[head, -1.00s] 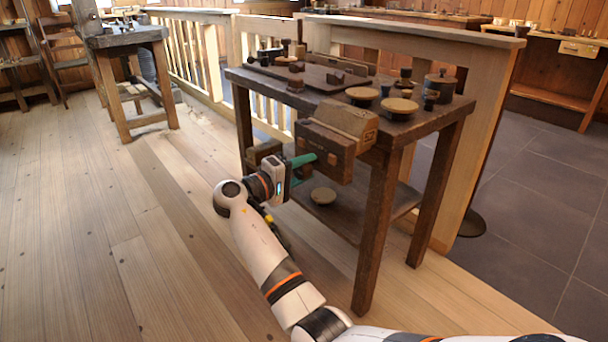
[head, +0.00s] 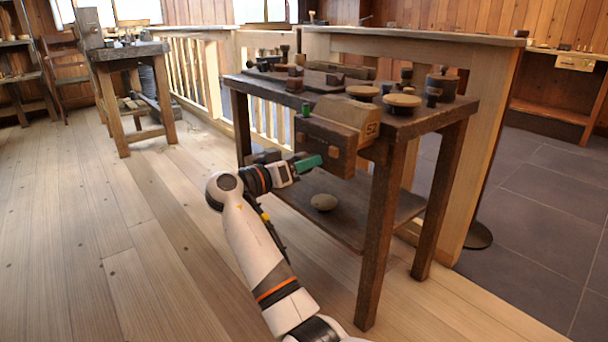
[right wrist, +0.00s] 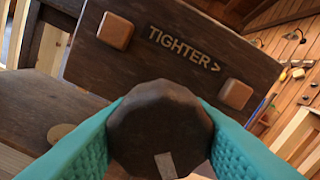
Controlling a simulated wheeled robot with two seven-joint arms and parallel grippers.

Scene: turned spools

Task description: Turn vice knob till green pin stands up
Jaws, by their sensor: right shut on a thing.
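The wooden vice (head: 322,143) is fixed to the front of the dark workbench. A small green pin (head: 306,110) stands upright at the left end of its top. My right gripper (head: 309,163) is at the vice's front face. In the right wrist view its teal fingers are shut on the dark faceted knob (right wrist: 160,125), one on each side. A pale mark shows low on the knob. Behind it the vice's front plate (right wrist: 150,70) reads "TIGHTER >" between two lighter wooden pegs. The fingers hide the knob in the head view. My left gripper is out of view.
The workbench (head: 440,118) carries round wooden discs, dark pots and a tray. A round pale object (head: 324,202) lies on its lower shelf (head: 345,222). A railing runs behind the bench. The plank floor to the left is clear.

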